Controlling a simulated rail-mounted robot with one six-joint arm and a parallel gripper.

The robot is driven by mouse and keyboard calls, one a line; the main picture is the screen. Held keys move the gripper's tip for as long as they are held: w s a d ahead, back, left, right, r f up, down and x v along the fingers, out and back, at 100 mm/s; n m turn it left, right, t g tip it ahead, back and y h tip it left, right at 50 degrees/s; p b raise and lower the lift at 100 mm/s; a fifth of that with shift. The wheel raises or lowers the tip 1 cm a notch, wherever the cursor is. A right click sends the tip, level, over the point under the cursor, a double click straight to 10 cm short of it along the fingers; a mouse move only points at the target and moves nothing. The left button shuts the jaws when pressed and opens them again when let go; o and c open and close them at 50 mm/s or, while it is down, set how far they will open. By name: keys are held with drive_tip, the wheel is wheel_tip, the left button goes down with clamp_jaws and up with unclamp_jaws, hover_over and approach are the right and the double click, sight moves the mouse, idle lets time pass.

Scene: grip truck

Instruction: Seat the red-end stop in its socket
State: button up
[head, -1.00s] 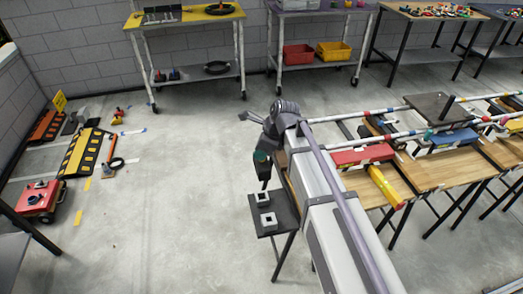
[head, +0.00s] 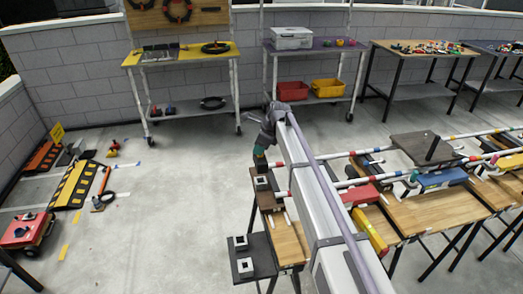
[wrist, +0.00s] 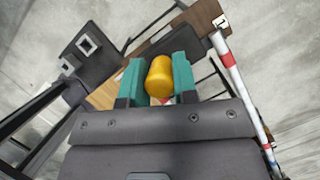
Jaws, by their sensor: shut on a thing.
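My gripper (wrist: 158,78) has teal fingers shut on a rounded yellow piece (wrist: 159,76), which I take to be the stop. A little red and white shows just below it in the wrist view; its lower end is hidden. In the head view my gripper (head: 261,163) is small, above a dark brown board. A white square socket with a dark hole (head: 262,183) sits on that board, just below the gripper; it also shows at the upper right of the wrist view (wrist: 220,20). I cannot tell whether the stop is above or touching anything.
A black stand (head: 262,262) holds two more square sockets (head: 240,243); it shows at upper left in the wrist view (wrist: 62,80). A red-banded white pole (wrist: 240,85) runs close on the right. Wooden tables (head: 430,208) stand to the right.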

sight(260, 162)
drive_tip(key=shift+f+b, duration=3.6)
drive_tip(key=shift+f, duration=0.1)
drive_tip(key=o, duration=1.1)
drive_tip(key=shift+c, duration=0.2)
drive_tip(key=p+v, duration=1)
drive_tip(key=shift+d+r, duration=0.25)
drive_tip(key=shift+r, duration=0.15)
